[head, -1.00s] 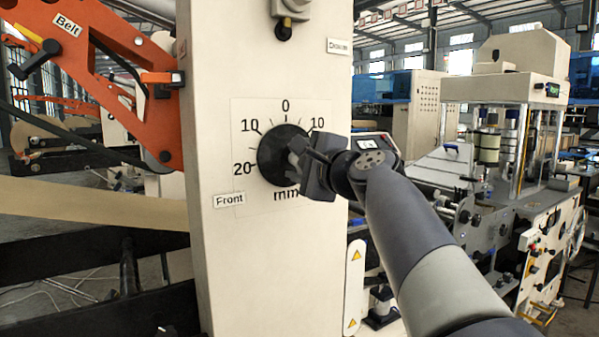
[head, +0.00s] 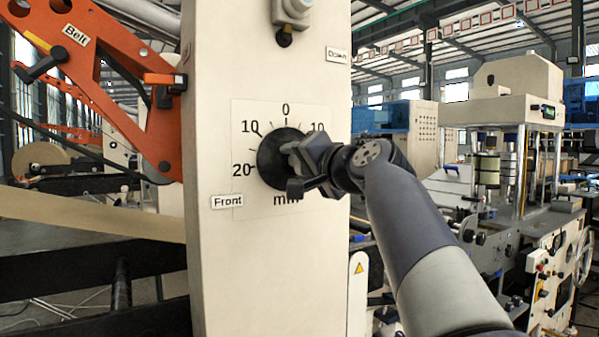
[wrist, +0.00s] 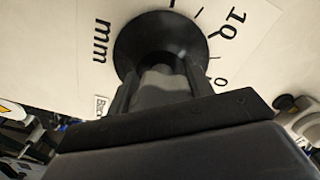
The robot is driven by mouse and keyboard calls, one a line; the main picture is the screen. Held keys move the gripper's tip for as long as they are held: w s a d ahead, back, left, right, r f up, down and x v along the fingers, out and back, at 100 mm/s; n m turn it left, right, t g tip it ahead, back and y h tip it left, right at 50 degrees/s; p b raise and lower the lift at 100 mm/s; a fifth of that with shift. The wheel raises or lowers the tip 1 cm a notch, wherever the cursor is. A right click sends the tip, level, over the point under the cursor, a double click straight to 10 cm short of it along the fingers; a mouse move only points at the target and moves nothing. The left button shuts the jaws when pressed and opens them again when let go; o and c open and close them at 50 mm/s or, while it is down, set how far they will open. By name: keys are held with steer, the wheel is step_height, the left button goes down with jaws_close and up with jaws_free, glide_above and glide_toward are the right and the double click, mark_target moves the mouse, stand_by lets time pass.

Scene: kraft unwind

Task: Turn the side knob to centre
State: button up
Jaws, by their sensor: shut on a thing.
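The side knob (head: 270,157) is a round black knob on the front of a cream machine column, in the middle of a printed mm dial (head: 240,110) with 0 at the top and 10 and 20 marks at the side. My gripper (head: 298,160) reaches it from the right and covers its right part. In the wrist view the knob's black disc (wrist: 160,35) fills the top middle, and my gripper's two fingers (wrist: 160,90) are shut on either side of its raised grey grip. I cannot make out where the knob points.
A "Front" label (head: 227,202) is beside the dial at lower left. An orange "Belt" arm (head: 100,75) is left of the column (head: 240,270). A grey fitting (head: 292,12) is above the dial. Other machinery (head: 500,150) stands at right behind my arm.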

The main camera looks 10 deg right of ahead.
steer(key=shift+f+n+b, duration=0.2)
steer(key=shift+n+b, duration=0.1)
steer(key=shift+n, duration=0.4)
steer(key=o, duration=1)
steer(key=shift+r, duration=0.1)
steer(key=shift+s+d, duration=0.1)
steer(key=b+v, duration=0.2)
steer(key=v, duration=0.8)
steer(key=shift+s, duration=0.3)
